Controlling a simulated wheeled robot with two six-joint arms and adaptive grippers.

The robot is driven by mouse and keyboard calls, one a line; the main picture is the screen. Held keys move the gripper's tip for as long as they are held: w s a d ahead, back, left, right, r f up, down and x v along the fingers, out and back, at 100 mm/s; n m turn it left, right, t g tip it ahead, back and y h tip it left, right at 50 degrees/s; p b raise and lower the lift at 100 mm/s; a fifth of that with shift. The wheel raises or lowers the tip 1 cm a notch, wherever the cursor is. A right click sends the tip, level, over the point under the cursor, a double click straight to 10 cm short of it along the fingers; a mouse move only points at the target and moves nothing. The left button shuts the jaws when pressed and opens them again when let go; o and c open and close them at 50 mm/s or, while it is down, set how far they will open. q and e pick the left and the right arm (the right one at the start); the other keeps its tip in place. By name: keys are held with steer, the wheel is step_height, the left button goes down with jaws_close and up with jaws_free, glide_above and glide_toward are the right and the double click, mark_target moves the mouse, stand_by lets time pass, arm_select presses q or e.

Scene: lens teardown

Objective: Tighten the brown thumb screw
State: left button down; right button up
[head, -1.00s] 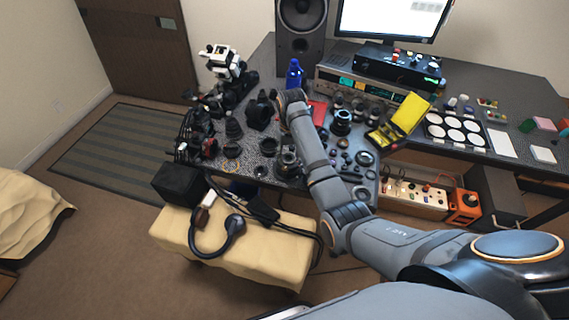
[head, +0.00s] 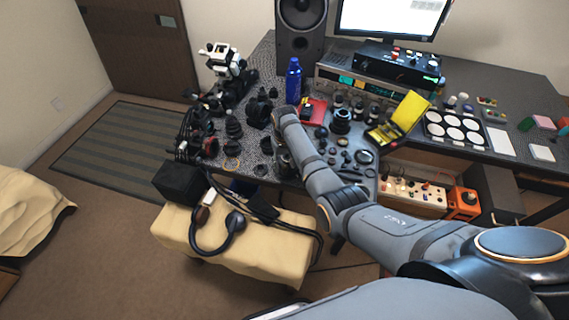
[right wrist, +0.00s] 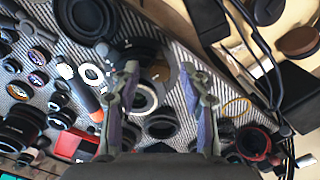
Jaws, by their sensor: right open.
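I cannot make out the brown thumb screw for certain in either view. In the right wrist view my right gripper (right wrist: 159,70) is open, its two fingers apart over the crowded table, with nothing held between them. Between and beyond the fingers lie dark lens parts and a pale ring (right wrist: 144,98); a dark lens barrel (right wrist: 160,124) lies closer to the palm. In the head view the right arm reaches to the table's front edge and its own links hide most of the gripper. My left gripper is not in view.
A blue bottle (head: 293,82) stands behind the arm, beside a red box (head: 313,109). Lens parts crowd the table to both sides. A yellow open case (head: 403,118) lies to the right. A cloth-covered stool (head: 225,246) with cables stands in front.

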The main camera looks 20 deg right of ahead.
steer(key=shift+f, duration=0.1)
steer(key=shift+c, duration=0.2)
jaws_close()
steer(key=m+p, duration=0.2)
steer(key=shift+r+m, duration=0.2)
steer(key=shift+m, duration=0.2)
steer(key=m+p, duration=0.1)
steer(key=m, duration=0.2)
steer(key=shift+m, duration=0.3)
steer(key=m+p, duration=0.1)
steer(key=m, duration=0.3)
steer(key=shift+f+p, duration=0.1)
steer(key=shift+p, duration=0.2)
steer(key=shift+m, duration=1.8)
steer(key=shift+p, duration=0.3)
